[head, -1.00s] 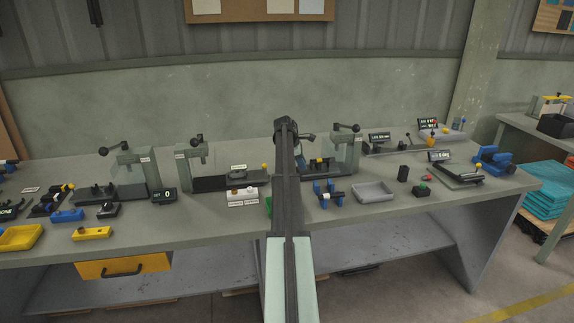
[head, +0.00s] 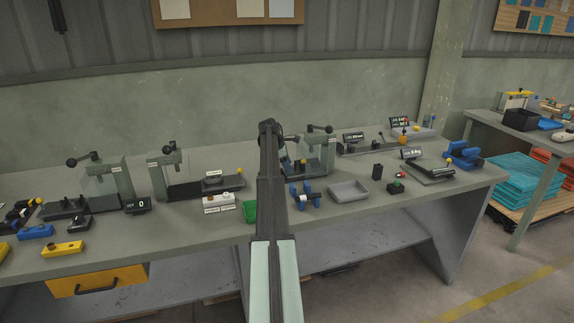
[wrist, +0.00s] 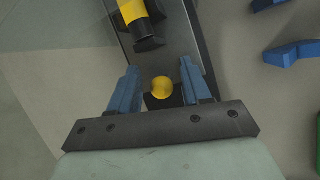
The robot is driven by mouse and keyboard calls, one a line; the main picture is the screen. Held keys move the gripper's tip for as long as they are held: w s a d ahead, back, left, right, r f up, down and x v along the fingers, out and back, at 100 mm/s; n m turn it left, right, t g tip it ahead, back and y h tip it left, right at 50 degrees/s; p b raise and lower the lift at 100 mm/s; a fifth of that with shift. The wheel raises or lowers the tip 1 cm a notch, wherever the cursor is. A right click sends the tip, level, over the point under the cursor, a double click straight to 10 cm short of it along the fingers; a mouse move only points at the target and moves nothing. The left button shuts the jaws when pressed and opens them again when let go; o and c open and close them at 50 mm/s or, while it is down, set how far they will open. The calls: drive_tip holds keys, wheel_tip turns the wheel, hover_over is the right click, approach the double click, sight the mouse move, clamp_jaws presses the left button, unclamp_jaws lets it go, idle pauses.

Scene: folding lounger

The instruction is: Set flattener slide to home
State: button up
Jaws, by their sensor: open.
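In the wrist view a yellow ball knob (wrist: 162,88) on a dark mount sits between the blue fingers of my gripper (wrist: 159,68). The fingers stand apart, one each side of the knob, with gaps visible. Behind it a dark slide track (wrist: 178,62) carries a yellow and black cylindrical piece (wrist: 150,22). In the head view a station with a grey upright frame (head: 322,152) and black ball lever stands just right of my arm. The arm hides its left part and most of my gripper. I cannot read its label, so I cannot confirm it is the flattener.
Blue V-shaped supports (head: 306,195) and a grey tray (head: 348,191) lie to the right of my arm. Another slide station (head: 205,184) with a yellow knob stands further left.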

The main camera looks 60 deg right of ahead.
drive_tip(key=v, duration=1.3)
drive_tip(key=shift+a+r, duration=0.2)
drive_tip(key=shift+r, duration=0.15)
drive_tip(key=shift+w, duration=0.1)
